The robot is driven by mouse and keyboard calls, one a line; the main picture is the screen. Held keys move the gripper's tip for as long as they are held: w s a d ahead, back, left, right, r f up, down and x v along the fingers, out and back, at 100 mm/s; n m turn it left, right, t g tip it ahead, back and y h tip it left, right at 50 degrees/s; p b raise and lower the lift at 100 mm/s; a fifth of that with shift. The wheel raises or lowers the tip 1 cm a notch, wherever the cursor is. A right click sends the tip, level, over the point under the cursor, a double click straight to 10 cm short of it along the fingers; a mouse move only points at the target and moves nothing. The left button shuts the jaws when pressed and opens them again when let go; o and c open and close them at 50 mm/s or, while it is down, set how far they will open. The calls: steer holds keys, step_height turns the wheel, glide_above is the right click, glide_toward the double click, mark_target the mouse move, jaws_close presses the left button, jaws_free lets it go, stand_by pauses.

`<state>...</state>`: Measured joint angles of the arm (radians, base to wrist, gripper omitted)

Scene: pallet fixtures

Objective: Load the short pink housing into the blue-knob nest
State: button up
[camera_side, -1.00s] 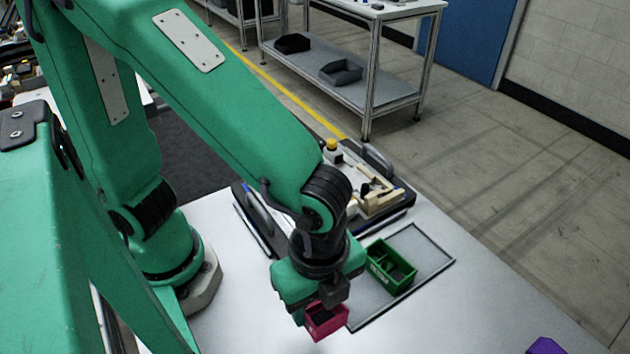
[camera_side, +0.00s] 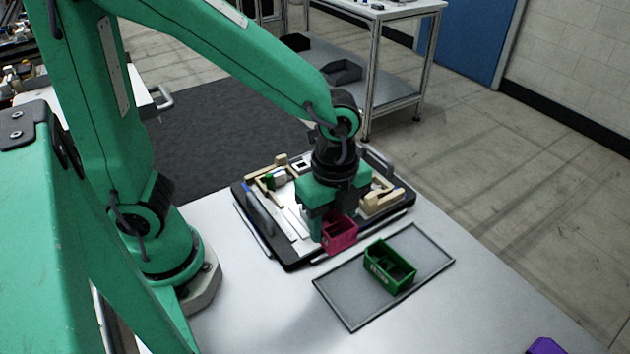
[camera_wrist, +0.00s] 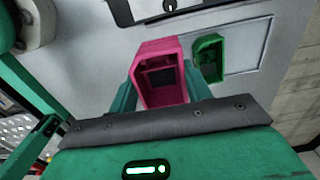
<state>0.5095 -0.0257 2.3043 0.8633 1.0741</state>
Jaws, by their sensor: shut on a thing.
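The pink housing (camera_side: 340,233) is an open-topped box held in my gripper (camera_side: 335,215), above the near edge of the black-rimmed pallet (camera_side: 296,263). My gripper is shut on it; in the wrist view the pink housing (camera_wrist: 161,75) sits upright between the two green fingers. The pallet carries cream fixture blocks, one at the right (camera_side: 383,197) and one at the back left (camera_side: 262,178). A small green and white part shows by the back left block. No blue knob shows clearly; my arm hides the middle of the pallet.
A green housing (camera_side: 389,266) stands on the grey tray (camera_side: 340,309) in front of the pallet; it also shows in the wrist view (camera_wrist: 209,56). Pallet handles (camera_side: 376,160) rise at its ends. A purple object (camera_side: 546,346) lies at the lower right.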

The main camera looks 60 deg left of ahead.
steer(key=w+a, duration=0.1)
steer(key=a, duration=0.2)
steer(key=w+a, duration=0.1)
steer(key=a, duration=0.2)
steer(key=w+a, duration=0.1)
steer(key=a, duration=0.2)
steer(key=shift+w+a+r, duration=0.15)
steer(key=shift+a+r, duration=0.1)
steer(key=shift+r, duration=0.05)
steer(key=a, duration=1)
steer(key=shift+a+r, duration=0.3)
steer(key=shift+a, duration=0.1)
steer(key=shift+f, duration=0.2)
steer(key=shift+f, duration=3.65)
steer(key=shift+f, duration=0.9)
steer(key=o, duration=1.1)
steer(key=shift+r, duration=0.15)
